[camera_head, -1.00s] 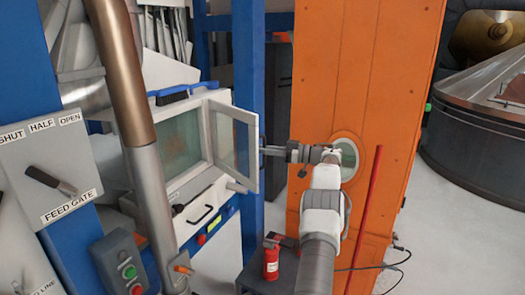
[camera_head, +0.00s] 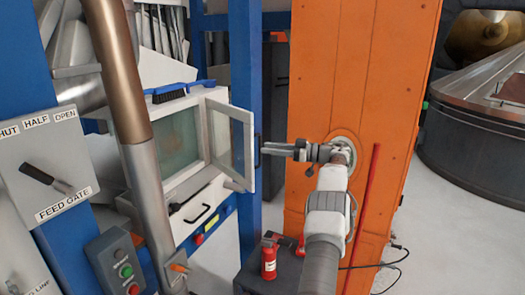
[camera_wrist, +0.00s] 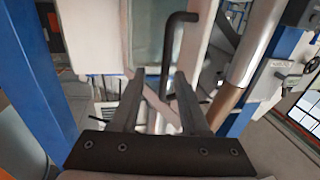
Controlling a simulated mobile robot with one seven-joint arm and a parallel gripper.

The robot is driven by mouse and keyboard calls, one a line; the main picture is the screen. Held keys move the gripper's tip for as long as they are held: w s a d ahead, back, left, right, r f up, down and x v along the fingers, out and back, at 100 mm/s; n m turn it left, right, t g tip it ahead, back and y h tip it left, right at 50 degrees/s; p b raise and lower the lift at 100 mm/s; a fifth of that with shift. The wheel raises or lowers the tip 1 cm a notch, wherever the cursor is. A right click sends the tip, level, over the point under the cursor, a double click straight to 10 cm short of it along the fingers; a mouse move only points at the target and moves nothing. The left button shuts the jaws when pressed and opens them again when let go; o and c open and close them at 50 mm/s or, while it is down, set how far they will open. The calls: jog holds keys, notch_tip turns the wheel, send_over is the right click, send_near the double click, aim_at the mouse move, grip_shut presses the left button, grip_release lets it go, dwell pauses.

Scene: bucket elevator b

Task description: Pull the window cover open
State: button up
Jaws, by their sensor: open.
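The window cover (camera_head: 231,141) is a white-framed glazed door, swung out from the white housing with its free edge toward my gripper. A dark handle (camera_head: 257,152) stands on that free edge. In the wrist view the cover's white frame and pane (camera_wrist: 160,30) fill the upper middle, and the black bent handle (camera_wrist: 174,50) hangs in front. My gripper (camera_head: 266,149) is open beside the handle. In the wrist view its two fingers (camera_wrist: 157,88) lie either side of the handle's lower end in the picture; I cannot tell whether they touch it.
A blue post (camera_head: 245,80) stands behind the cover. An orange column (camera_head: 310,90) with a round port rises behind my arm. A blue brush (camera_head: 180,91) lies on top of the housing. A brown and grey pipe (camera_head: 120,70) passes at left.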

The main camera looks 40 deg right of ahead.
jog(key=v, duration=0.4)
